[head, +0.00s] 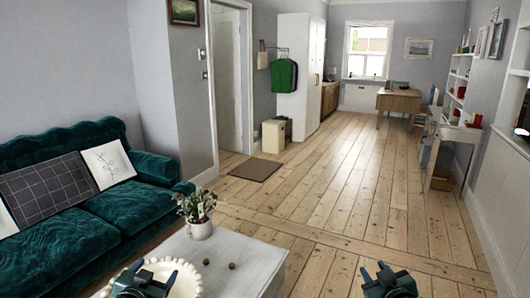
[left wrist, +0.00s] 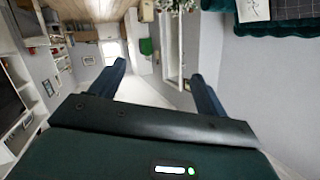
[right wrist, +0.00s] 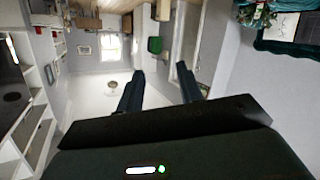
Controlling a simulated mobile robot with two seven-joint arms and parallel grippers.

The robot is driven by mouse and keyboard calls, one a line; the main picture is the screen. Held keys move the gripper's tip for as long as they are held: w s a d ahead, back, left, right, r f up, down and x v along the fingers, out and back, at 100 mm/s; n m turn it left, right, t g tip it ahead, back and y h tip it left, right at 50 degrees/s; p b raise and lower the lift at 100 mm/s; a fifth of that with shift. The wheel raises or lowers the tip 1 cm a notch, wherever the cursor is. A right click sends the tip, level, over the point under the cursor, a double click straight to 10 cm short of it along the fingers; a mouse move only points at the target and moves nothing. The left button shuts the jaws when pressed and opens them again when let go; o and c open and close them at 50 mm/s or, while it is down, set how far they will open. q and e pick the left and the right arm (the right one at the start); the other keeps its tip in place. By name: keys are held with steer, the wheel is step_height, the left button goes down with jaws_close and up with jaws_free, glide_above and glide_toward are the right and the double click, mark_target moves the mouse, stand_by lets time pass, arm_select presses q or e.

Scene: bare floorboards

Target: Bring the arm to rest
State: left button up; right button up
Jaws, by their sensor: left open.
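My left gripper (head: 153,274) is at the bottom of the head view, in front of a low pale table. Its fingers stand wide apart with nothing between them in the left wrist view (left wrist: 160,85). My right gripper (head: 386,276) is at the bottom right of the head view, over bare floorboards. Its fingers are apart, somewhat closer together, and empty in the right wrist view (right wrist: 160,92). Both wrist cameras see the room upside down or steeply tilted. Most of both arms is out of view.
The pale table (head: 240,257) carries a white plate with a beaded rim (head: 187,284), a potted plant (head: 199,222) and two small brown balls (head: 232,266). A green sofa (head: 60,245) stands left. A white side table (head: 445,135) stands right. Floorboards (head: 320,190) ahead are clear.

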arm_select(q)
steer(key=s+d+f+g+h, duration=0.1)
steer(key=s+d+f, duration=0.3)
steer(key=s, duration=0.6)
steer(key=s+d+f+g+h, duration=0.1)
steer(key=s+d+f, duration=0.3)
steer(key=s, duration=0.6)
steer(key=s+d+f+g+h, duration=0.1)
steer(key=s+d+f, duration=0.3)
steer(key=s, duration=0.6)
steer(key=shift+s+d+f+n+g, duration=0.2)
steer(key=shift+d+f+n+g, duration=0.1)
steer(key=shift+d+g, duration=0.5)
arm_select(e)
steer(key=s+a+f+g+y, duration=0.1)
steer(key=s+a+f, duration=0.3)
steer(key=s, duration=0.6)
steer(key=s+a+f+g+y, duration=0.1)
steer(key=s+a+f, duration=0.3)
steer(key=s, duration=0.6)
steer(key=s+a+f+g+y, duration=0.1)
steer(key=s+a+f, duration=0.3)
steer(key=s, duration=0.6)
steer(key=shift+s+a+f+m+g, duration=0.2)
steer(key=shift+a+f+m+g, duration=0.15)
steer(key=shift+a+g, duration=0.45)
